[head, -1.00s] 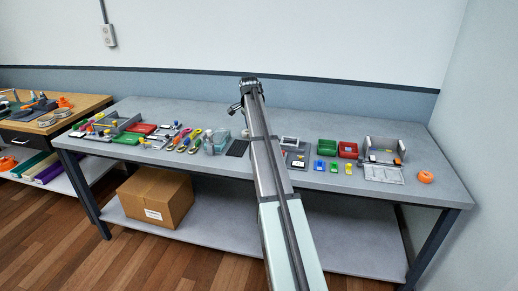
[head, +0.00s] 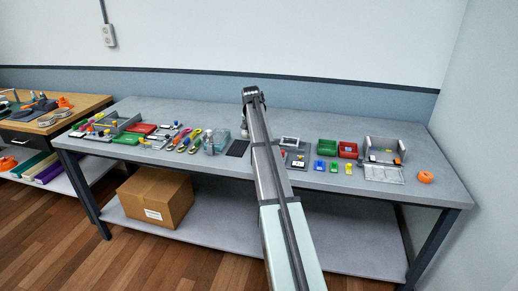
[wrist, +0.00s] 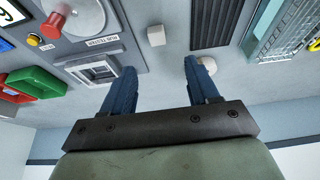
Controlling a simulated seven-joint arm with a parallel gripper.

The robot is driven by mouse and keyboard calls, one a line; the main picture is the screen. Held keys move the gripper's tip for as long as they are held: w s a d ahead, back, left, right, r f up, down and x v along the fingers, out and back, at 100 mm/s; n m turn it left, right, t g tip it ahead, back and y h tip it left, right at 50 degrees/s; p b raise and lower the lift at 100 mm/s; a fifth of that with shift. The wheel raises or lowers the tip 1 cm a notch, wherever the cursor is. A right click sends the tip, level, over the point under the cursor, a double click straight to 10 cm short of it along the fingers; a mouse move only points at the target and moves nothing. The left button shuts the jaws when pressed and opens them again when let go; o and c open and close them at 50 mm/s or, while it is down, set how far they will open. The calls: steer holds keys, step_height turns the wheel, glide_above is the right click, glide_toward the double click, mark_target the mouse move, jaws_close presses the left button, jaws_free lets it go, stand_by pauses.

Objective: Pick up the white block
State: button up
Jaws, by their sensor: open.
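A small white block (wrist: 156,35) lies on the grey bench top in the wrist view, near the top centre and clear of other objects. My gripper (wrist: 163,68) is open and empty, with its two blue fingers apart. The block shows beyond the fingertips, roughly in line with the gap between them, and neither finger touches it. In the head view the end of my arm (head: 251,93) is over the back of the bench; its fingers and the block cannot be made out clearly there.
A round white object (wrist: 206,64) is partly behind the right finger. A grey panel with a white-framed switch (wrist: 98,70) lies left of the block. A dark ribbed pad (wrist: 213,22) and a clear container (wrist: 283,32) lie to the right. Green and red bins (wrist: 32,85) are far left.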

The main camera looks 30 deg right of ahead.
steer(key=x, duration=1)
steer(key=shift+s, duration=0.15)
steer(key=shift+c, duration=0.3)
jaws_close()
steer(key=shift+r, duration=0.1)
